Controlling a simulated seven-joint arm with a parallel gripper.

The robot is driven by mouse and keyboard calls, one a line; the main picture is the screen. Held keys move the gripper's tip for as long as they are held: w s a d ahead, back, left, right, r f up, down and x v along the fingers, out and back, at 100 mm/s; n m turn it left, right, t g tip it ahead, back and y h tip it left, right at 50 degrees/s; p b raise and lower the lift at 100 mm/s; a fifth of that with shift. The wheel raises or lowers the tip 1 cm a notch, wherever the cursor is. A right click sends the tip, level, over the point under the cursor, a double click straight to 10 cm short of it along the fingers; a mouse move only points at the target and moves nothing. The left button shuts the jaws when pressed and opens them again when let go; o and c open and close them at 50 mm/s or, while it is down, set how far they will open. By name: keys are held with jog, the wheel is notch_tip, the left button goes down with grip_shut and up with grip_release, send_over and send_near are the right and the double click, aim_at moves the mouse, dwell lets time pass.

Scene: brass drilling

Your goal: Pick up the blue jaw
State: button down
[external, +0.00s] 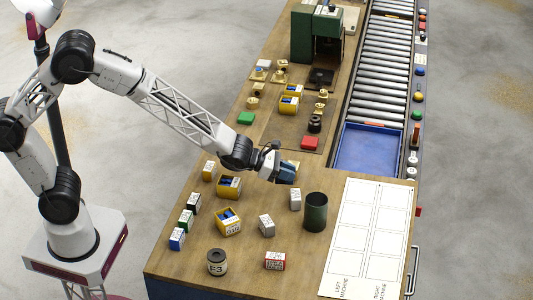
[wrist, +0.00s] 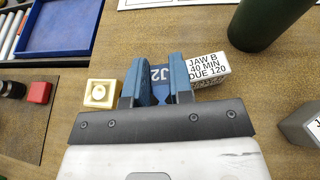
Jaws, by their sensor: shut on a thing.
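My gripper (wrist: 160,75) is shut on a blue piece marked J2 (wrist: 156,73), the blue jaw, which sits between its two blue-grey fingers. The fingers hide much of the piece. In the external view my gripper (external: 287,173) is over the middle of the wooden bench, and something yellow (external: 294,163) shows just behind it. I cannot tell whether the jaw is clear of the bench. A white block labelled JAW B, 40 MIN, DUE 120 (wrist: 209,69) is right beside the right finger.
A dark green cylinder (external: 316,211) and white block (external: 295,198) stand right of my gripper. Yellow holders with blue parts (external: 229,186) (external: 228,220) are to the left. A red block (external: 310,143), blue tray (external: 368,148) and roller conveyor (external: 383,62) lie farther back.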

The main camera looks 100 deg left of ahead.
jog(key=shift+s+d+r, duration=0.1)
jog(key=shift+s+d, duration=0.15)
jog(key=shift+s, duration=0.5)
jog(key=shift+s+d+r, duration=0.1)
jog(key=shift+s+d, duration=0.15)
jog(key=shift+s, duration=0.5)
jog(key=shift+s+d, duration=0.25)
jog(key=shift+s, duration=0.5)
